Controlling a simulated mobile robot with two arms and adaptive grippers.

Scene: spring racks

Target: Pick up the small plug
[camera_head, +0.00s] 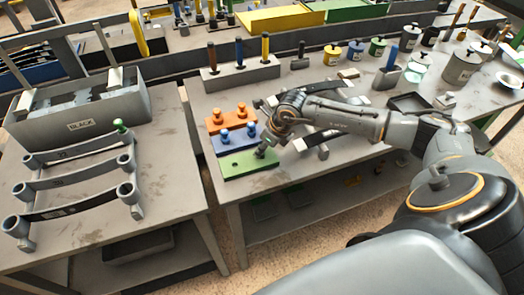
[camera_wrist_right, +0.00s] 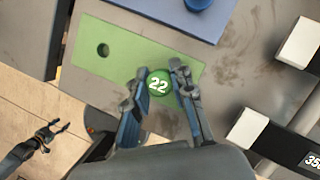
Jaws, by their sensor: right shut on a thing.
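The small plug (camera_wrist_right: 160,83) is green with a white "22" on top, seen in the right wrist view at the right part of a flat green block (camera_wrist_right: 120,55). My right gripper (camera_wrist_right: 160,82) has its two fingers on either side of the plug and is shut on it. In the head view my right gripper (camera_head: 263,151) reaches down over the green block (camera_head: 245,164) and hides the plug. An open hole shows in the block's left part. My left gripper (camera_wrist_right: 50,132) shows small over the floor in the right wrist view, fingers apart; it is not in the head view.
A blue block (camera_head: 228,142) and an orange block (camera_head: 216,123), both with plugs, lie behind the green block. A rack with handled tools (camera_head: 240,75) stands farther back. Curved bars (camera_head: 70,178) lie on the left table, across a gap.

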